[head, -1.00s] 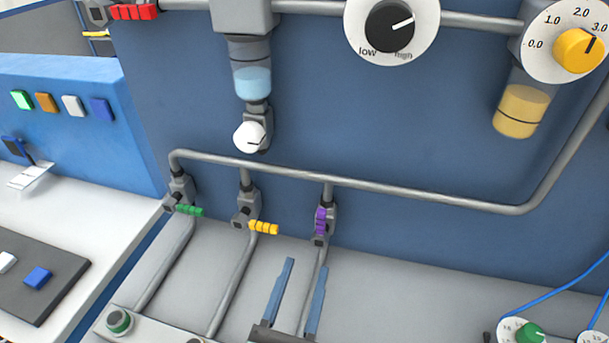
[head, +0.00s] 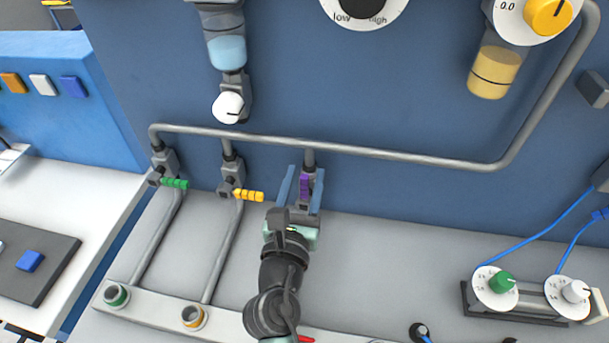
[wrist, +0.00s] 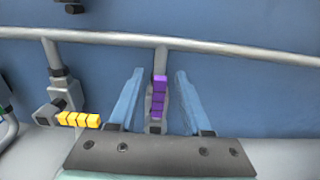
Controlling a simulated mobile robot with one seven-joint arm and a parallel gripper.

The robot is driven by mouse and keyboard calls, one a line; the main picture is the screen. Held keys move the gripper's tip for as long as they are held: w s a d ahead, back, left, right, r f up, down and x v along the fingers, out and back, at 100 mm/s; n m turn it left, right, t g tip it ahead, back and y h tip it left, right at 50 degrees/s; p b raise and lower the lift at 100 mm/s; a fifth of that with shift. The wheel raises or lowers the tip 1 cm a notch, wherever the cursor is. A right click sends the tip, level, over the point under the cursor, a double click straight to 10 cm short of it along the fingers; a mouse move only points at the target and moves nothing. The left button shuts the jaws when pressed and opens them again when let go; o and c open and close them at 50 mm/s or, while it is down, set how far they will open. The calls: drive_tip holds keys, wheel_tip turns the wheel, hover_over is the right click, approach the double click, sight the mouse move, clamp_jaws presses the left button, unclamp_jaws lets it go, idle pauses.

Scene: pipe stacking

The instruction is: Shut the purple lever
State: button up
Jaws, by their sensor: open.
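The purple lever (head: 304,186) sits on the third valve under the grey pipe and points upright, in line with its pipe. It also shows in the wrist view (wrist: 159,97), between the two blue fingers. My gripper (head: 302,189) is open, with one finger on each side of the lever. In the wrist view the fingers (wrist: 160,99) have a visible gap to the lever on both sides. The lower part of the valve is hidden by my gripper in the head view.
A yellow lever (head: 249,195) lies sideways just left of my gripper. A green lever (head: 174,183) lies sideways farther left. The horizontal grey pipe (head: 400,157) runs above the valves. The grey surface right of my gripper is clear up to the green and white dials (head: 503,283).

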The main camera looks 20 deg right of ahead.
drive_tip(key=shift+w+d, duration=0.1)
drive_tip(key=shift+w, duration=0.1)
clamp_jaws()
idle(1.4)
